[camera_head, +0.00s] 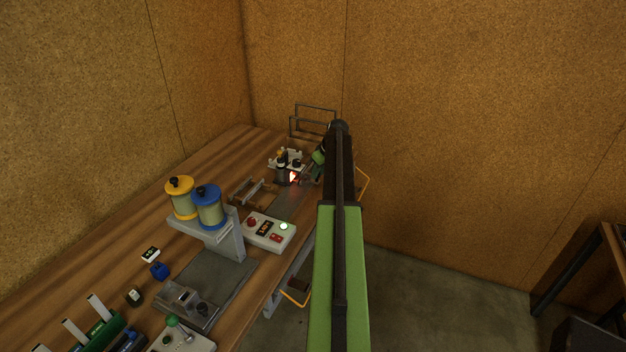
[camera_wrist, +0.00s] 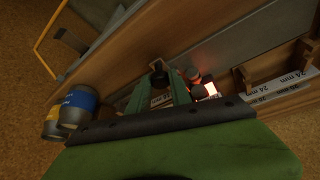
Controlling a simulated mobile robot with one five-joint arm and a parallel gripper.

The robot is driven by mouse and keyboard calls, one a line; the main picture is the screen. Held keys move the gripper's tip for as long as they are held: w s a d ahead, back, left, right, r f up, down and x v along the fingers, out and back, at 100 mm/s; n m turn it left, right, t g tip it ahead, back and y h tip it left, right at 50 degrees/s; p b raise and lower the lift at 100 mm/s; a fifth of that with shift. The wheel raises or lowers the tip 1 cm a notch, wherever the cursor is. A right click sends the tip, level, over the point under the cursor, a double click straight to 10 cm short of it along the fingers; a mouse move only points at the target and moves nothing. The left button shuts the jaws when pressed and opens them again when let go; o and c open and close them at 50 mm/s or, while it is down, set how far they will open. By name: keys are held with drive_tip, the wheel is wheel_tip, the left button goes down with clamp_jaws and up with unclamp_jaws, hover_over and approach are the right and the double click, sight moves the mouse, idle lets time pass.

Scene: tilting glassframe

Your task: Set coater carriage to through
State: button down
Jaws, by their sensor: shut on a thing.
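The coater carriage seems to be the small grey-and-black unit (camera_head: 283,168) at the far part of the bench, beside an orange-red glow (camera_head: 294,177). My gripper (camera_head: 317,160) is at its right side, partly hidden by my arm. In the wrist view, my gripper's green fingers (camera_wrist: 158,86) are shut on a black knob (camera_wrist: 158,76). The glow (camera_wrist: 210,89) lies just right of the fingers. I cannot tell which position the carriage is in, and any position marking is unreadable.
Blue (camera_head: 208,207) and yellow (camera_head: 180,198) canisters stand on a grey stand nearer on the bench. Wire frames (camera_head: 314,118) stand behind. Labels reading 24 mm (camera_wrist: 284,84) lie right of the gripper.

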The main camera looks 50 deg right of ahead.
drive_tip(key=shift+w+d+r, duration=0.1)
drive_tip(key=shift+w+d, duration=0.05)
drive_tip(key=shift+d, duration=0.15)
drive_tip(key=c, duration=1.2)
unclamp_jaws()
drive_tip(key=shift+s+a+r+p, duration=0.1)
drive_tip(key=shift+s+r+p, duration=0.1)
drive_tip(key=shift+r+p, duration=0.2)
drive_tip(key=p+v, duration=1.5)
drive_tip(key=v, duration=0.1)
drive_tip(key=shift+s+r, duration=0.2)
